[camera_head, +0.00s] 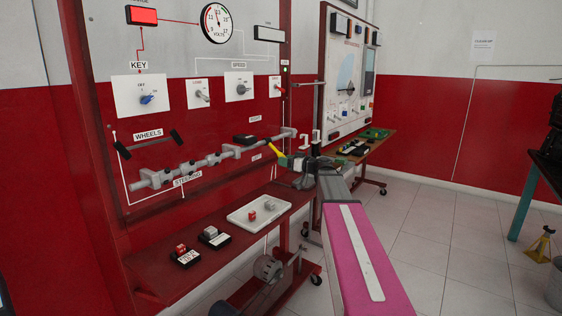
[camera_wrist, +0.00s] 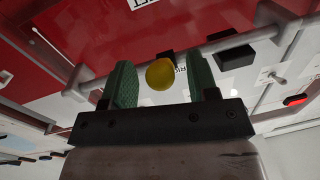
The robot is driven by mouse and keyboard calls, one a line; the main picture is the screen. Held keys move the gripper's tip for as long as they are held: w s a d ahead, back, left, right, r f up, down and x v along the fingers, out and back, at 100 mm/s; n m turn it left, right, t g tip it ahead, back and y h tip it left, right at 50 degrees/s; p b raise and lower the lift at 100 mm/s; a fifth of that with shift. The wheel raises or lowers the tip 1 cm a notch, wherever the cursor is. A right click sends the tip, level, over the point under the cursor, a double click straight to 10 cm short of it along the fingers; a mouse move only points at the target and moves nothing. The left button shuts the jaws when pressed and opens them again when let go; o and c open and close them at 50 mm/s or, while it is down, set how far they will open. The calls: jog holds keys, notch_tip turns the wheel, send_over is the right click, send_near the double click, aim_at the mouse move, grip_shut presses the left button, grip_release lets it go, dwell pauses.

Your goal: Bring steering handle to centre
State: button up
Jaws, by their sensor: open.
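The steering handle (camera_head: 274,149) is a yellow lever at the right part of the grey steering linkage (camera_head: 205,162) on the red trainer board. It slants down to the right, towards my gripper (camera_head: 285,161). In the wrist view the handle's round yellow end (camera_wrist: 162,74) lies between the two green fingers of my gripper (camera_wrist: 162,85).
Below the board, a red shelf (camera_head: 165,262) bears a white tray (camera_head: 258,214) and small labelled blocks. Key and lever switches (camera_head: 146,98) sit above the linkage. A second trainer board (camera_head: 347,75) stands behind on the right. The tiled floor (camera_head: 440,235) there is largely clear.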

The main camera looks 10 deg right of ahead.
aim_at(278, 152)
jog(key=shift+x, duration=1.3)
jog(key=shift+c, duration=0.3)
grip_shut()
jog(key=shift+s+r, duration=0.1)
jog(key=shift+s+d+r+g+h, duration=0.2)
jog(key=shift+d+r+g+h, duration=0.05)
jog(key=shift+r+g+h, duration=0.25)
jog(key=shift+s+d+r+g+h, duration=0.3)
jog(key=shift+r+g+h, duration=0.1)
jog(key=shift+r+h, duration=0.2)
jog(key=shift+s+d+r+g+h, duration=0.1)
jog(key=shift+d+r+g+h, duration=0.05)
jog(key=shift+r+g+h, duration=0.35)
jog(key=shift+s+d+r+g+h, duration=0.1)
jog(key=shift+r+g+h, duration=0.4)
jog(key=shift+r, duration=0.15)
jog(key=shift+s+d+r+g+h, duration=0.15)
jog(key=shift+r+g+h, duration=0.25)
jog(key=shift+r+h, duration=0.15)
